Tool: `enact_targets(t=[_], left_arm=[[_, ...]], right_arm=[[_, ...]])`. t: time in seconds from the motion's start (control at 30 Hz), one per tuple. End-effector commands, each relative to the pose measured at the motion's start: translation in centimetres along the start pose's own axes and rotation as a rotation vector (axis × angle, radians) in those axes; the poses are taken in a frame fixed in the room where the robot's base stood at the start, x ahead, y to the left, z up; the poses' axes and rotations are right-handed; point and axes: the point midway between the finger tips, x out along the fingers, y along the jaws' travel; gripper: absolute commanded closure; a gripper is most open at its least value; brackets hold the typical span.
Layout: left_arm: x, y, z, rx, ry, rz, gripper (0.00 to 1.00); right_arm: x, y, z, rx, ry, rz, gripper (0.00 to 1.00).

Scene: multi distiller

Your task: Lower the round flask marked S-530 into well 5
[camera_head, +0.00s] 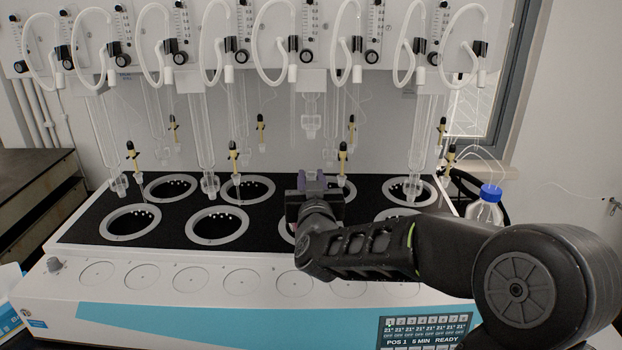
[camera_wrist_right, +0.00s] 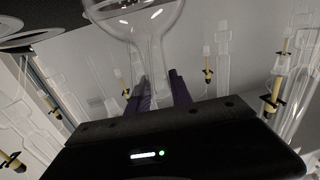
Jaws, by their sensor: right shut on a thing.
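My right gripper (camera_head: 312,182) is over the middle of the black heating deck, its purple fingertips above the well area. In the right wrist view the gripper (camera_wrist_right: 160,92) is shut on the neck of a clear round flask (camera_wrist_right: 140,22). The flask's bulb reaches past the top edge of that view, and I cannot read its marking. In the head view the flask is hidden or too clear to make out. The ringed wells stand in two rows, such as the front left well (camera_head: 130,222). I cannot read well numbers. My left gripper is not in view.
Glass tubes, such as one at left (camera_head: 205,150), hang over the deck, with yellow-bodied fittings (camera_head: 233,157) among them. A blue-capped bottle (camera_head: 487,205) stands right of the deck. A display (camera_head: 425,330) is on the machine's front. My right arm covers some front wells.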

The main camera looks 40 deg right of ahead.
Motion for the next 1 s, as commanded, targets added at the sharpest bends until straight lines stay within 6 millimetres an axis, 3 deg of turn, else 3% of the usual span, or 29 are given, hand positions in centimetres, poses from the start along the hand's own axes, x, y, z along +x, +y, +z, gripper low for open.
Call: enact_targets(t=[0.03,0.3,1.0], left_arm=[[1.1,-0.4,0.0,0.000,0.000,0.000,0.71],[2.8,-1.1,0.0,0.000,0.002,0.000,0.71],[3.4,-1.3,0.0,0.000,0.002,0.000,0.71]], right_arm=[[0.0,0.0,1.1,0.000,0.003,0.000,1.00],[0.0,0.0,3.0,0.000,0.004,0.000,1.00],[0.0,0.0,3.6,0.000,0.004,0.000,1.00]])
